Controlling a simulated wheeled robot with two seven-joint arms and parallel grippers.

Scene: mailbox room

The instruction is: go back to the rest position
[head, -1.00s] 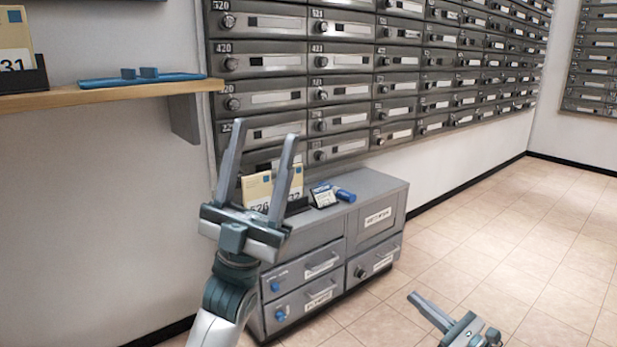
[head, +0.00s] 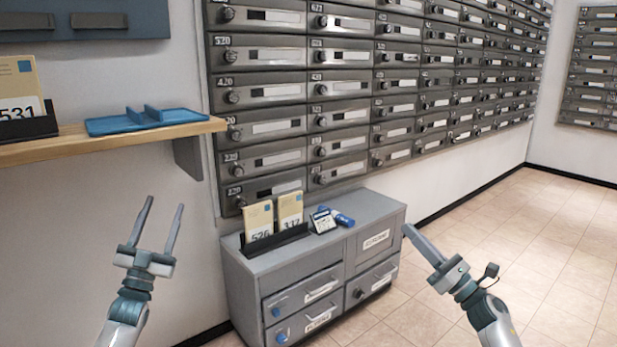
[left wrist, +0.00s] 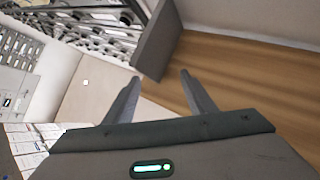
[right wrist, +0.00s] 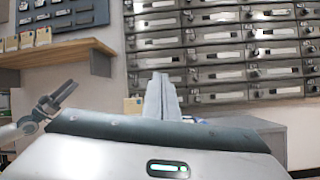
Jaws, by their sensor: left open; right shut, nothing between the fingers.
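My left gripper (head: 157,232) is open and empty, fingers pointing up, in front of the bare wall at the left of the head view and below the wooden shelf. Its two spread fingers (left wrist: 160,98) show in the left wrist view. My right gripper (head: 408,232) is shut and empty, just right of the grey cabinet in the head view. Its closed fingers (right wrist: 160,98) show in the right wrist view, with the mailboxes behind. No object is in either gripper.
The wooden shelf (head: 190,129) holds a blue tray (head: 135,122) and a card marked 531 (head: 20,92). The grey cabinet (head: 300,262) carries two numbered cards (head: 258,222) in a black holder and small blue items. The mailbox wall (head: 265,95) stands behind. Tiled floor (head: 530,240) is clear at right.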

